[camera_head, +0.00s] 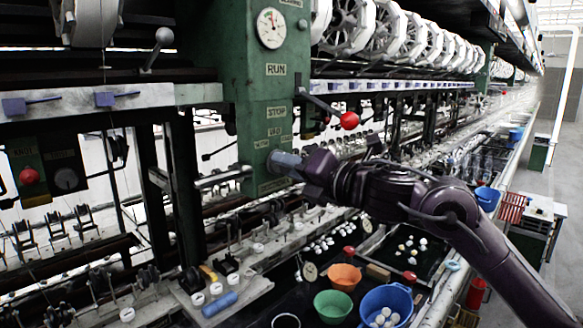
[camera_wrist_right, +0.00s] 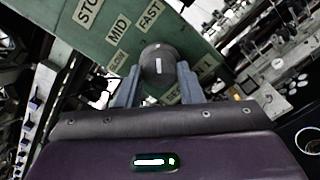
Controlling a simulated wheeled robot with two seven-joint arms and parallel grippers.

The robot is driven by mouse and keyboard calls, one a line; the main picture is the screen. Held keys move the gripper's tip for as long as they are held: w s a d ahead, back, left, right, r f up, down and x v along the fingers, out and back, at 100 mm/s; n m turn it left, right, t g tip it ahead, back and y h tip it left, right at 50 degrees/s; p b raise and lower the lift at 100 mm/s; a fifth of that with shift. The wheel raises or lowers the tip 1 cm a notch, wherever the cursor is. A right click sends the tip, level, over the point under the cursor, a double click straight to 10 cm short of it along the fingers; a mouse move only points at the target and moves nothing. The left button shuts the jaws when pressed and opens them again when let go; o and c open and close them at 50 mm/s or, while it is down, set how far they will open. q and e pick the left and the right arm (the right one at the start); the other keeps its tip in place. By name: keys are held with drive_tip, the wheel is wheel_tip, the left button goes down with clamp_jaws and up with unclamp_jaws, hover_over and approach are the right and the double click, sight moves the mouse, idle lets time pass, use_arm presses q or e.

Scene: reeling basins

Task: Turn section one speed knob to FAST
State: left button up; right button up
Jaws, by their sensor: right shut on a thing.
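The section one speed knob (camera_wrist_right: 157,62) is a dark round knob with a short white mark, on the green machine panel in the right wrist view. My right gripper (camera_wrist_right: 158,84) is shut on it, with one finger on each side. The mark runs roughly up and down in that view; I cannot tell which label it points to. The FAST label (camera_wrist_right: 150,15) is above the knob, with MID (camera_wrist_right: 117,31) to its left. My left gripper is not in view.
A lever with a red ball (camera_head: 349,120) sticks out above my right gripper, beside RUN and STOP labels. A round gauge (camera_head: 270,28) is higher up. Below are an orange bowl (camera_head: 344,275), a green bowl (camera_head: 333,305) and a blue basin (camera_head: 374,298). An aisle (camera_head: 563,170) is at right.

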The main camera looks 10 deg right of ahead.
idle(0.3)
drive_tip(key=o, duration=1)
drive_tip(key=shift+c, duration=0.2)
drive_tip(key=b+v, duration=0.3)
drive_tip(key=v, duration=0.4)
drive_tip(key=shift+s+d, duration=0.25)
drive_tip(key=shift+s, duration=0.05)
